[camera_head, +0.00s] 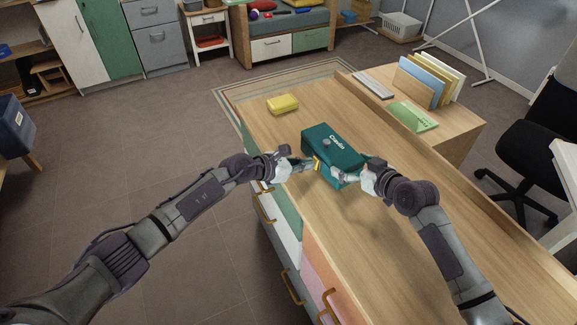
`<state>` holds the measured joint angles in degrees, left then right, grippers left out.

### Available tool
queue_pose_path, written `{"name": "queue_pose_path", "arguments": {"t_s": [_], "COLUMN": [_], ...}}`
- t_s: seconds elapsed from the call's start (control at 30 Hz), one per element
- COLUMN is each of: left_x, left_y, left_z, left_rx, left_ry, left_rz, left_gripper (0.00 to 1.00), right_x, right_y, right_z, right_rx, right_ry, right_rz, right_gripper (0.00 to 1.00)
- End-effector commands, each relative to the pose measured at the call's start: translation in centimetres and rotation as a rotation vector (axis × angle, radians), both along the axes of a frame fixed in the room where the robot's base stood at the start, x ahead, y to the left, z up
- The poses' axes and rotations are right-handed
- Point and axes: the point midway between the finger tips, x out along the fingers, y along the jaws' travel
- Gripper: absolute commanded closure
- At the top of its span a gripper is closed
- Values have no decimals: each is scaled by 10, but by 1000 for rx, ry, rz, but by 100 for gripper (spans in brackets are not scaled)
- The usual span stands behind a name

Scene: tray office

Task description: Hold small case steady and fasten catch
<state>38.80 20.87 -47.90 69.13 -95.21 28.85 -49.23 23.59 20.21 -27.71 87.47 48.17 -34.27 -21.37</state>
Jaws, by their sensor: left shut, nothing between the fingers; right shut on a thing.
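The fingers hide part of the case's front, so I cannot tell the catch's exact position.
A yellow block (283,104) lies on the desk's far left part. A raised shelf at the right holds a keyboard (373,85), a green sheet (413,116) and upright folders (421,80). The near desktop is clear. A black chair (530,150) stands at the right.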

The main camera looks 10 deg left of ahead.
Motion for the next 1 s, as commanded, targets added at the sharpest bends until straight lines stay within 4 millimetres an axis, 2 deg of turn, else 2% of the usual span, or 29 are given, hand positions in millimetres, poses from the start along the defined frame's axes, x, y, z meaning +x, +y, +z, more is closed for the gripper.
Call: {"name": "queue_pose_path", "arguments": {"t_s": [0.17,0.5,0.7,1.0], "left_x": [-21,-62,-73,-75], "left_y": [29,82,97,100], "left_z": [1,31,39,41], "left_rx": [7,6,4,4], "left_ry": [2,5,6,5], "left_rz": [1,0,1,1], "left_gripper": [100,100,100,100], "right_x": [-1,0,0,0], "right_y": [0,0,-1,-1], "right_z": [-2,-2,-2,-2], "right_rx": [1,0,-1,-1], "right_ry": [4,4,3,3], "right_rz": [0,-1,-2,-2], "right_gripper": [57,57,57,57]}}
